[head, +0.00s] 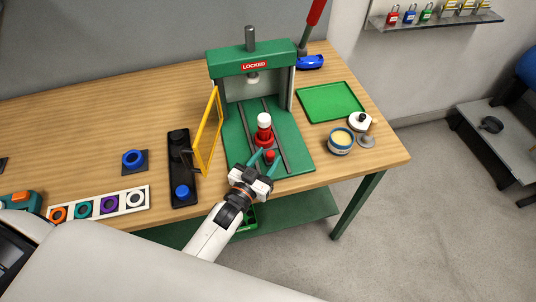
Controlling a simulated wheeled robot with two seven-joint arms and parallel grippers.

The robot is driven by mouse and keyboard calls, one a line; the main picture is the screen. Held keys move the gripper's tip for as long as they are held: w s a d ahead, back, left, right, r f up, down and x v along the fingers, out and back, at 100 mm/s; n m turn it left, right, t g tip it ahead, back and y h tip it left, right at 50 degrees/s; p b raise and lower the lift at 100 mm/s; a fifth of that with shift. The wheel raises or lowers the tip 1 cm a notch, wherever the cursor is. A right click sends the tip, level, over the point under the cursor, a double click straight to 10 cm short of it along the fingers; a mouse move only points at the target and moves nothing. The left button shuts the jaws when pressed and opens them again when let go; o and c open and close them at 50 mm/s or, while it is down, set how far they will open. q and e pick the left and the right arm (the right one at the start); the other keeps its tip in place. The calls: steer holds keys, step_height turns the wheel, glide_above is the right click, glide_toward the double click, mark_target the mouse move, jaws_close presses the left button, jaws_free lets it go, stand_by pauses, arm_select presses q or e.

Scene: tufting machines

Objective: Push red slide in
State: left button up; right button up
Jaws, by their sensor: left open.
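The red slide (264,133) with a white round top stands on the green machine bed, between two dark rails, in front of the press opening. A small red knob (270,156) is at its front. My left gripper (264,158) is open at the front of the bed. Its teal fingers point at the slide, with the red knob between or just beside them; contact cannot be told. My right gripper is not in view.
The green press (251,62) reads LOCKED. Its yellow framed guard (208,132) stands swung open left of the bed. A black block with a blue button (182,191) is farther left. A green tray (330,102) and a round tin (341,141) are on the right.

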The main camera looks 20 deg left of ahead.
mark_target(264, 145)
arm_select(q)
steer(key=shift+w+d, duration=0.1)
steer(key=shift+w, duration=0.35)
jaws_close()
steer(key=w+a, duration=0.1)
steer(key=w, duration=0.1)
steer(key=w+a, duration=0.1)
steer(key=w, duration=0.1)
steer(key=shift+a+b, duration=0.35)
steer(key=shift+b, duration=0.05)
jaws_free()
steer(key=shift+s, duration=0.1)
steer(key=s, duration=0.3)
steer(key=s+a+b, duration=0.1)
steer(key=s, duration=0.3)
steer(key=s+a, duration=0.1)
steer(key=s, duration=0.2)
steer(key=shift+s+b, duration=0.35)
steer(key=shift+s, duration=0.05)
steer(key=shift+s+a, duration=0.15)
steer(key=shift+s, duration=0.3)
steer(key=shift+c, duration=0.2)
